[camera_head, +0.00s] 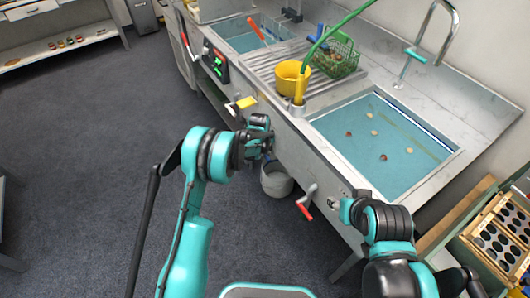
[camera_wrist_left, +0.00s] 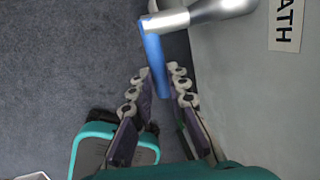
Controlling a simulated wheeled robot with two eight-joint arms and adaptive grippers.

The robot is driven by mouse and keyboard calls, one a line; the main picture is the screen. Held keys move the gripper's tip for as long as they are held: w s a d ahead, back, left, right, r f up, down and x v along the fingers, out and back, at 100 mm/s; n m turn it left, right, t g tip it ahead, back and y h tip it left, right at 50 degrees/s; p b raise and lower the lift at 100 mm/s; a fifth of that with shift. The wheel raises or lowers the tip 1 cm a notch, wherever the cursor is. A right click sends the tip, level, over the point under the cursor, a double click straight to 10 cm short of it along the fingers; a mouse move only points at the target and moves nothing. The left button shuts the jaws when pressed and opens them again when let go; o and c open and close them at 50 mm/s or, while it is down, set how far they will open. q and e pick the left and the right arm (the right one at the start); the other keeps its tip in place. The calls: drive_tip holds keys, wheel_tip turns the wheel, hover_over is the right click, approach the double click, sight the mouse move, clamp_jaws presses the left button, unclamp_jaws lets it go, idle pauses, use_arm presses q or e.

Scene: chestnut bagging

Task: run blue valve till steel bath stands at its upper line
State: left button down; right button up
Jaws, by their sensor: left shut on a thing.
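The steel bath (camera_head: 312,122) is the large basin at right in the head view, holding clear bluish water. A yellowish line and a darker blue band show in it; I cannot tell which is the upper line. The blue valve's handle (camera_wrist_left: 153,50) hangs from a metal stem in the left wrist view, beside a panel lettered "ATH". My left gripper (camera_head: 266,141) is at the counter front, shut on the handle; its fingers flank the handle's lower end in the wrist view (camera_wrist_left: 159,86). My right arm is folded at lower right; its gripper (camera_head: 462,282) is too unclear to judge.
Several chestnuts (camera_head: 383,157) lie in the bath. A red-handled valve (camera_head: 305,205) and a yellow one (camera_head: 246,102) stick out of the counter front. A grey bucket (camera_head: 276,181) stands below. A yellow pot (camera_head: 289,77) and green basket (camera_head: 337,60) stand behind. The floor at left is clear.

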use_arm(q)
drive_tip(key=shift+s+d+f+t+y, duration=0.15)
drive_tip(key=shift+f+t+y, duration=0.45)
drive_tip(key=shift+t, duration=0.4)
drive_tip(key=shift+f+m+t+y, duration=0.3)
drive_tip(key=shift+f+t+y, duration=0.55)
drive_tip(key=shift+t, duration=0.35)
drive_tip(key=shift+r, duration=0.1)
drive_tip(key=c, duration=1.5)
unclamp_jaws()
drive_tip(key=shift+o, duration=0.2)
drive_tip(key=v, duration=1.1)
drive_tip(key=shift+s+r, duration=0.15)
drive_tip(key=shift+r, duration=0.2)
